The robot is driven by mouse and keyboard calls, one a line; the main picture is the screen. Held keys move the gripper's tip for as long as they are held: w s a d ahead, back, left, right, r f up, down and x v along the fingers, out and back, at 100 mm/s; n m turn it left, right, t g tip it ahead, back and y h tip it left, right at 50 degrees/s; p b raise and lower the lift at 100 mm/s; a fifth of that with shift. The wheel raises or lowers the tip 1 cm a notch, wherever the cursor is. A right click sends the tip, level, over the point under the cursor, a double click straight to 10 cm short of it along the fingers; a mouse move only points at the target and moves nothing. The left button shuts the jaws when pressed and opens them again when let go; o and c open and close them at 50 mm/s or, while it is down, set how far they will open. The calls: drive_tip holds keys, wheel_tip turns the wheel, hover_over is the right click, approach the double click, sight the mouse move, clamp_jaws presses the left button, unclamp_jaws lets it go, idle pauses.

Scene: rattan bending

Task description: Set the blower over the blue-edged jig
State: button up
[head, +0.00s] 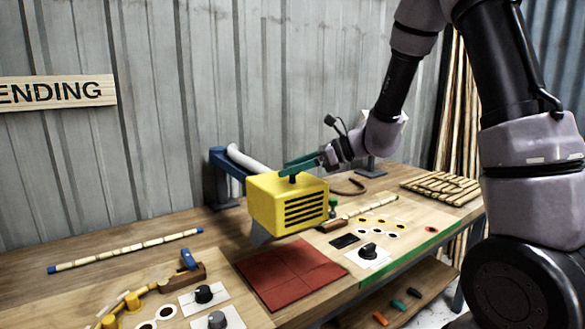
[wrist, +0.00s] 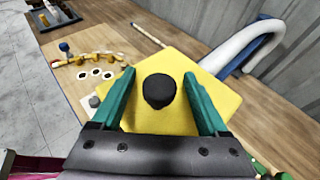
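The yellow blower (head: 287,203), a box with a dark slatted grille, stands behind the red mat, between two jig boards. A grey nozzle shows under it. My gripper (head: 300,163) is over its top; the green fingers (wrist: 160,92) stand either side of the black knob (wrist: 160,91), with yellow showing between knob and fingers. They look open and not pressed on it. The left jig (head: 205,272) has a blue-handled clamp (head: 187,259) and yellow pegs; its front edge is out of the head view. The right jig (head: 400,250) has a green edge and green-handled clamp.
A white hose (head: 247,160) and blue stand (head: 222,165) are behind the blower. The red mat (head: 290,275) lies clear between the boards. A rattan pole (head: 125,250) lies at the back left. Knobs stand up from both boards. Rattan pieces (head: 440,188) lie at the right.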

clamp_jaws()
idle(1.3)
